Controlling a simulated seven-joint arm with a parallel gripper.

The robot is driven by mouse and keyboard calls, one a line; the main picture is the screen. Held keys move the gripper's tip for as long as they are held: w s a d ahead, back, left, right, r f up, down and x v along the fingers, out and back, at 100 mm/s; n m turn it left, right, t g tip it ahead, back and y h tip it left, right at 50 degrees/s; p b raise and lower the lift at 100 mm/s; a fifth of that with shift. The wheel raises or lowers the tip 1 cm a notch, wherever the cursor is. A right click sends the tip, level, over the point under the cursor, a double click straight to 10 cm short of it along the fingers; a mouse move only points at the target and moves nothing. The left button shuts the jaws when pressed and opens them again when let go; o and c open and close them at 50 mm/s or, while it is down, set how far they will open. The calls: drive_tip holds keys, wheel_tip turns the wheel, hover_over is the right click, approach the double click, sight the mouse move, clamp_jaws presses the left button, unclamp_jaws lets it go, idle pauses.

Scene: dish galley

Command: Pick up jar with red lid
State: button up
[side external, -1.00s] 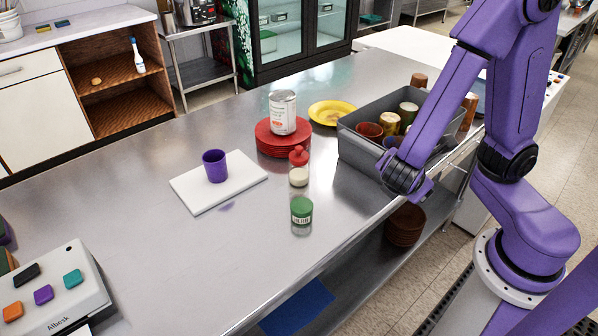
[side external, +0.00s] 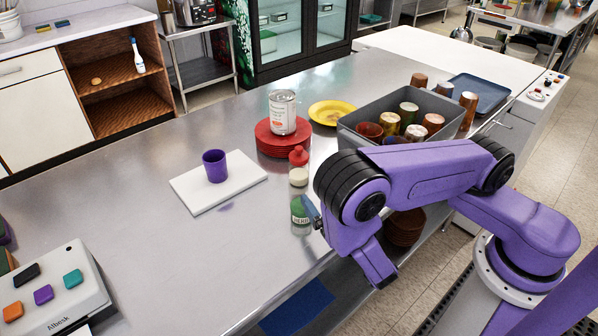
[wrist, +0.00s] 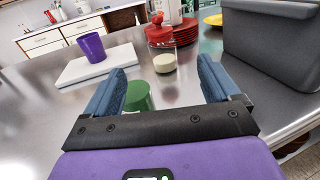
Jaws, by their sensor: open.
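The jar with the red lid (side external: 299,174) stands upright on the steel counter, clear with pale contents. In the wrist view the jar (wrist: 162,62) is ahead of my gripper, between the fingers' lines and beyond their tips. In the wrist view this green jar (wrist: 138,95) is close, between the fingers and nearer the left one. My gripper (wrist: 161,76) is open and holds nothing. In the side view only a blue finger of my gripper (side external: 312,211) shows; the arm hides the rest.
Behind the red-lidded jar are stacked red plates (side external: 268,147) with a can (side external: 283,113) on top. A grey bin (side external: 350,142) of cups stands right. A purple cup (side external: 214,166) stands on a white board (side external: 197,204) at left.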

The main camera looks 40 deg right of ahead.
approach(296, 154)
drive_tip(key=x, duration=0.3)
drive_tip(key=f+x, duration=0.1)
drive_tip(key=x, duration=0.1)
drive_tip(key=shift+w+d+f, duration=0.1)
drive_tip(key=shift+w+d, duration=0.15)
drive_tip(key=shift+d, duration=0.1)
drive_tip(key=shift+x, duration=2.65)
drive_tip(key=shift+f, duration=0.2)
drive_tip(key=c, duration=1.3)
